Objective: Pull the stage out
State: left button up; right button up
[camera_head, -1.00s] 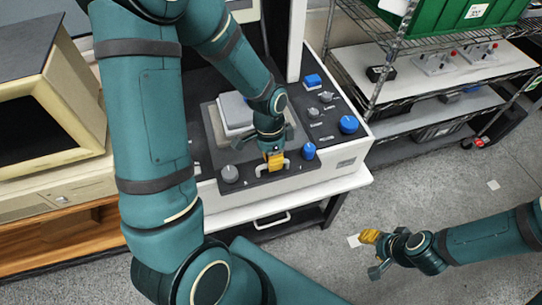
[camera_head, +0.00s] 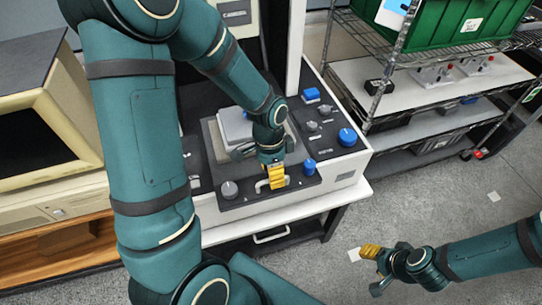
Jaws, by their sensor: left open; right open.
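The stage (camera_head: 212,143) is a grey plate with a lighter block (camera_head: 233,124) on it, set in the dark top of a white machine. A pale handle (camera_head: 262,184) stands at its front edge, between a grey knob (camera_head: 230,189) and a blue knob (camera_head: 309,167). My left gripper (camera_head: 277,183) points down at the handle with its yellow fingertips beside or around it; contact is hard to tell. It is open. My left arm hides part of the stage. My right gripper (camera_head: 371,251) is open and empty over the floor at the lower right.
A control panel with a large blue knob (camera_head: 347,137) lies right of the stage. An old beige monitor (camera_head: 50,125) stands at the left. A wire shelf with a green crate (camera_head: 440,22) is at the upper right. The floor in front is clear.

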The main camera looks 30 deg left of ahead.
pick_arm(q)
notch_tip(320, 180, up, 10)
jog(key=w+a, duration=0.1)
jog(key=shift+a+r, duration=0.25)
jog(key=shift+w, duration=0.1)
dwell(0.4)
